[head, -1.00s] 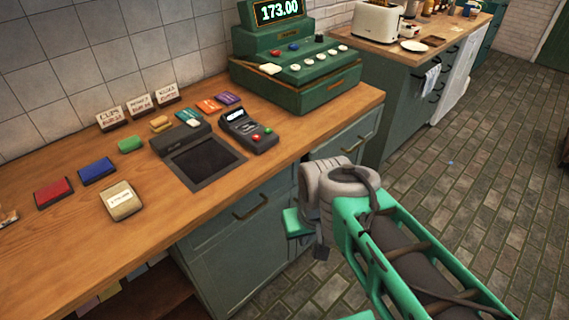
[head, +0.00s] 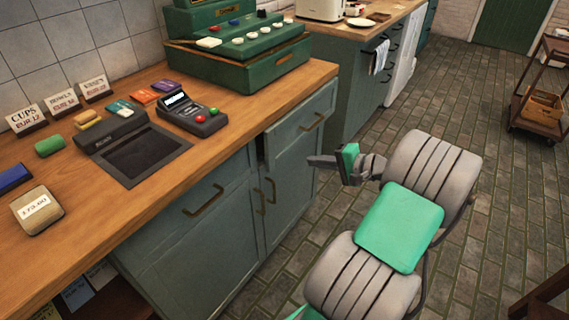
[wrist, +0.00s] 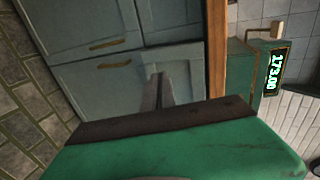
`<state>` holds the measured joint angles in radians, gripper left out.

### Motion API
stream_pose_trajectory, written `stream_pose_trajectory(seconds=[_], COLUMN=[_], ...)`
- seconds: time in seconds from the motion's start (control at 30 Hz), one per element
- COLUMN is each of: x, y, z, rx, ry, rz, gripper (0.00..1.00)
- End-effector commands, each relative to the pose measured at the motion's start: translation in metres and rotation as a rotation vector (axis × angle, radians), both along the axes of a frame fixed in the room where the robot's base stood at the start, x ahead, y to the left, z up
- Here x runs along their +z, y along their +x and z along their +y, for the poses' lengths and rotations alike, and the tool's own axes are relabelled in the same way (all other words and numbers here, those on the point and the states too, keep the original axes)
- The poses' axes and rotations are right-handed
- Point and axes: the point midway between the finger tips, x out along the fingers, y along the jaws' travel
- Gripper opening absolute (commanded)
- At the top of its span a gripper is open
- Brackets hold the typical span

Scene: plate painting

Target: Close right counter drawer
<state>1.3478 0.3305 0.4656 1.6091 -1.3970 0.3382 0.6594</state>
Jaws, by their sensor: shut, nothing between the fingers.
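The right counter drawer (head: 297,127) is the grey-green front with a dark bar handle below the counter's right end. A narrow dark gap shows at its left edge, so it appears to stand slightly out. My gripper (head: 311,160) is shut and empty, in front of the cabinet and a little below the drawer handle in the head view. In the wrist view my gripper's fingers (wrist: 158,93) point at the cabinet front, and the drawer front (wrist: 184,70) lies just beyond them. I cannot tell whether they touch it.
The counter carries a green cash register (head: 240,55) and a card terminal (head: 192,115). Brick floor (head: 400,100) is open to the right; a wooden cart (head: 545,95) stands farther off.

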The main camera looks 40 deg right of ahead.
Motion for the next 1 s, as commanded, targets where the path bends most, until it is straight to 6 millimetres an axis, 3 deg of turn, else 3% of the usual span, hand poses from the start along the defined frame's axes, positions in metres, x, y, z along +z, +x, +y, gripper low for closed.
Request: stream_pose_trajectory(seconds=[0.07, 0.17, 0.7, 1.0], x=[-0.002, -0.001, -0.029, -0.028], y=[-0.009, -0.005, 0.094, 0.116], z=[-0.013, -0.012, 0.024, 0.031], rx=[-0.03, -0.033, -0.029, -0.034], ry=[0.032, 0.039, 0.035, 0.036], rz=[-0.031, -0.041, -0.037, -0.036], gripper=[0.0, 0.0, 0.0, 0.0])
